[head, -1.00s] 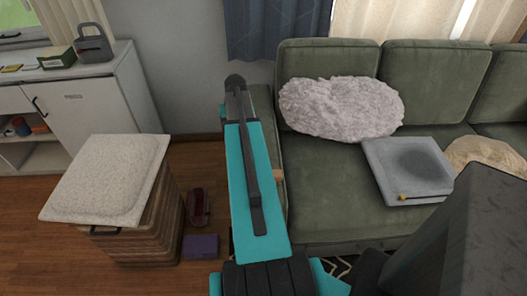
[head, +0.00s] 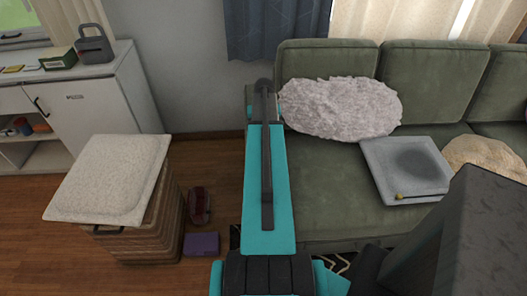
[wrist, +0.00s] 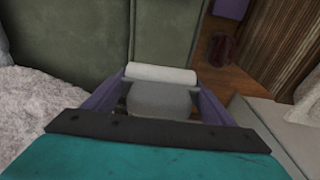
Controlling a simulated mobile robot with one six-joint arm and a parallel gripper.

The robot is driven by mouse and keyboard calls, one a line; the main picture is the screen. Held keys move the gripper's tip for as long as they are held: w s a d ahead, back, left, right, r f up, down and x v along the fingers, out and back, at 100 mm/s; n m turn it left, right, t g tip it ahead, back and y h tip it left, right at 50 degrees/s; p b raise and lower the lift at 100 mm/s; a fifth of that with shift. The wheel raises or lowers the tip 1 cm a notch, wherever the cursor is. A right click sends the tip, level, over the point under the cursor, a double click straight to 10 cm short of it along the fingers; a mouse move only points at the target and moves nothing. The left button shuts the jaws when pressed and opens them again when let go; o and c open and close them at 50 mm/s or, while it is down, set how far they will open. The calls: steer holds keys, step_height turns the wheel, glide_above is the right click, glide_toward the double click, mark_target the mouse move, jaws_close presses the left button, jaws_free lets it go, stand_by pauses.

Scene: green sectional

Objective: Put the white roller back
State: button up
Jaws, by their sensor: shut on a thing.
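The white roller (wrist: 162,73) lies crosswise between the purple fingers of my gripper (wrist: 162,86) in the wrist view. My gripper is shut on it and holds it near the green sofa's arm. A pale, rounded part (wrist: 160,101) shows just behind the roller; I cannot tell if it belongs to it. In the head view my own teal arm hides the gripper and the roller.
The green sofa (head: 325,205) holds a fluffy white cushion (head: 340,107) and a grey tray (head: 405,165). A hamper (head: 135,225) with a pale lid (head: 110,178), a dark red object (head: 200,205) and a purple box (head: 201,243) stand left. A white cabinet (head: 105,100) is behind.

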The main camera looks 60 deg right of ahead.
steer(key=shift+f+p, duration=0.65)
steer(key=shift+f, duration=2.2)
steer(key=shift+f, duration=0.1)
steer(key=shift+f+p, duration=0.55)
steer(key=shift+f, duration=1.25)
steer(key=shift+f, duration=0.15)
steer(key=o, duration=1.1)
steer(key=shift+s+a+r+b, duration=0.2)
steer(key=shift+r+b, duration=0.35)
steer(key=shift+r, duration=1.5)
steer(key=shift+s+a+r+b, duration=0.15)
steer(key=shift+r+b, duration=0.4)
steer(key=shift+r, duration=1.5)
steer(key=shift+s+a+r+b, duration=0.1)
steer(key=shift+a+r+b, duration=0.3)
steer(key=shift+r, duration=1.65)
steer(key=shift+d, duration=0.15)
